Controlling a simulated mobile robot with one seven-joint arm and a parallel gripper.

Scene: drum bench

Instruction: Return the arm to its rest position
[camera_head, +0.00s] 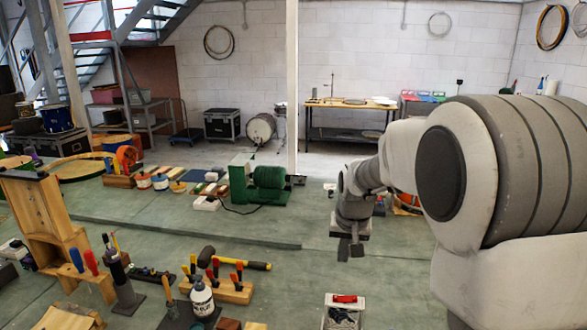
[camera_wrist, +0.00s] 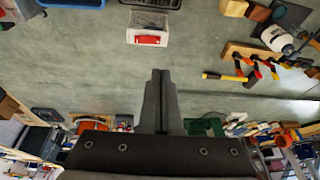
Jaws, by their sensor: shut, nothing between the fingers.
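My arm (camera_head: 370,180) reaches in from the right in the head view. My gripper (camera_head: 351,248) hangs from it, pointing down above the green bench top (camera_head: 300,270). In the wrist view my gripper (camera_wrist: 160,85) has its two fingers together, shut with nothing between them. It is clear of the objects around it. The fingertips appear apart from the bench surface.
A clear box with a red handle (camera_head: 344,308) stands in front of my gripper. A hammer (camera_head: 235,261), a clamp rack (camera_head: 225,288) and a white bottle (camera_head: 201,297) lie to the left. A green machine (camera_head: 262,180) stands farther back. The bench between is bare.

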